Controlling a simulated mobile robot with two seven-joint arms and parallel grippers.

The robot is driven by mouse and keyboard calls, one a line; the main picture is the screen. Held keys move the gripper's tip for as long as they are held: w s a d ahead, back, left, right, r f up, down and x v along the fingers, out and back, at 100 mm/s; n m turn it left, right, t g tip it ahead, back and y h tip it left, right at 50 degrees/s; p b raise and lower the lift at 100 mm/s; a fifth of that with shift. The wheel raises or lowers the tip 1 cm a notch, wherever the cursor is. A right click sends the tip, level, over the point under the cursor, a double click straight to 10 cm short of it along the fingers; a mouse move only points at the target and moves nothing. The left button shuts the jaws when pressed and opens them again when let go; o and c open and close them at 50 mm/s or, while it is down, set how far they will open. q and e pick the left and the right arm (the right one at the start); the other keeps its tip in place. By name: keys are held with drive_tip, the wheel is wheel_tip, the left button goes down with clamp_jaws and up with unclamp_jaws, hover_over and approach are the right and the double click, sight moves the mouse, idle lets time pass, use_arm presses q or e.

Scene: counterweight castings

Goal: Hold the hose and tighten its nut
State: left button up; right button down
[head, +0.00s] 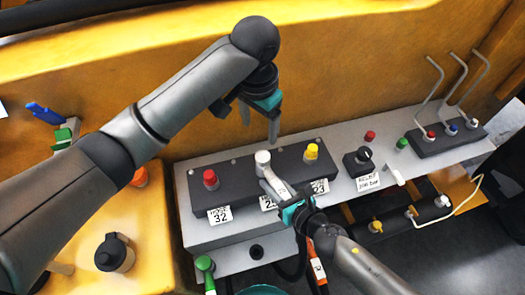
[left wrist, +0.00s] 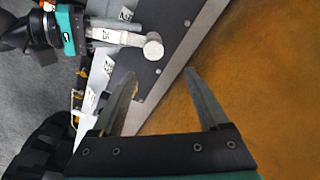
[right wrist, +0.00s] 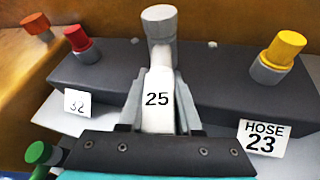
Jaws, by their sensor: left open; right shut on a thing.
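The hose (head: 275,182) has a pale end marked 25 in the right wrist view (right wrist: 158,100). It meets an upright light-grey round fitting, seemingly its nut (head: 262,158), at the middle port of the dark block (head: 240,165). The nut also shows in the left wrist view (left wrist: 153,46). I cannot tell how tight it is. My right gripper (head: 283,195) is shut on the hose end just in front of the nut. My left gripper (head: 258,125) is open and empty, above and behind the nut, apart from it; its fingers (left wrist: 158,82) point past the block's edge.
A red-capped port (head: 210,178) and a yellow-capped port (head: 311,151) flank the nut. Number tags hang at the block's front. A black knob (head: 363,155), small caps and bent grey tubes (head: 478,75) stand right. The yellow wall (head: 340,50) rises behind the grey ledge.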

sight(263, 156)
use_arm(q)
drive_tip(key=f+n, duration=0.7)
drive_tip(key=f+n+g, duration=0.1)
drive_tip(key=f+n, duration=0.3)
drive_tip(key=shift+w+d, duration=0.15)
drive_tip(key=shift+d, duration=0.2)
idle(0.3)
clamp_jaws()
idle(0.6)
